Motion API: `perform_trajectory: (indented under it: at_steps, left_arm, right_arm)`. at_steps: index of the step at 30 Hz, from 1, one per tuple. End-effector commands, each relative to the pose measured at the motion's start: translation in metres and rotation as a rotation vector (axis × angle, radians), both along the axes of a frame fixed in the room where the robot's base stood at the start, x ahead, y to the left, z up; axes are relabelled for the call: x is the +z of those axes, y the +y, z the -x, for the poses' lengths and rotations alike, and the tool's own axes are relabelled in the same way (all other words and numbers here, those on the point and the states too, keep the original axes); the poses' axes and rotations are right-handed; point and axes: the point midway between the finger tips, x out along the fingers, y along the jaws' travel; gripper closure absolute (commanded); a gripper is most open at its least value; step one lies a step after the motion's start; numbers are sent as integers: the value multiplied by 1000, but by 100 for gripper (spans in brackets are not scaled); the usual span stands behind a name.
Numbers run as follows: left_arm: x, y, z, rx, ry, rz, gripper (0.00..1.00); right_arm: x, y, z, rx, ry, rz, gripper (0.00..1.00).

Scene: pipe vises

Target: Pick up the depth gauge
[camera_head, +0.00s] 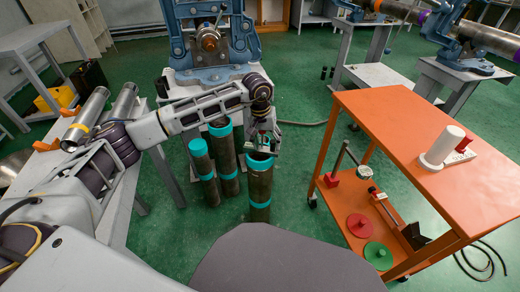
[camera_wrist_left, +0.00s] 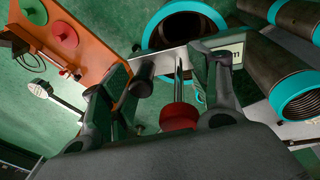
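The depth gauge shows in the left wrist view as a red knob (camera_wrist_left: 180,117), a thin metal rod (camera_wrist_left: 179,67) and a flat crossbar with a label. In the head view my left gripper (camera_head: 263,140) is over a dark pipe with teal bands (camera_head: 260,188), and the gauge's crossbar lies at the pipe's mouth. In the left wrist view my left gripper (camera_wrist_left: 175,90) has its fingers apart, one on each side of the rod and knob, with gaps visible. The fingers partly hide the crossbar. My right gripper is not in view.
Two more teal-banded pipes (camera_head: 203,170) stand just left. An orange cart (camera_head: 430,150) at right holds a white cylinder (camera_head: 441,145); its lower shelf carries red and green discs (camera_head: 378,255). A blue vise (camera_head: 208,45) stands behind. Green floor is clear between pipe and cart.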

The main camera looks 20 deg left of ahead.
Motion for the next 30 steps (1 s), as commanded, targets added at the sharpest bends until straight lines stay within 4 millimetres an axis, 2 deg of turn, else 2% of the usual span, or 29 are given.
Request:
perform_trajectory:
  at_steps: [2,9,13,14,23,30]
  left_arm:
    - [-2,-1,1,-1,3,0,56]
    - [-3,0,1,0,4,-2,87]
    - [-3,1,1,0,5,-3,90]
    - [-3,1,1,1,5,-3,96]
    - [-1,2,1,2,7,-6,96]
    - [22,1,1,1,3,-4,97]
  right_arm:
    - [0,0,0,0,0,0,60]
    - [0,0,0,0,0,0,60]
    - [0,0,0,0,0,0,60]
    - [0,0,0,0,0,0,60]
    - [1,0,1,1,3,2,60]
    - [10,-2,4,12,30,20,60]
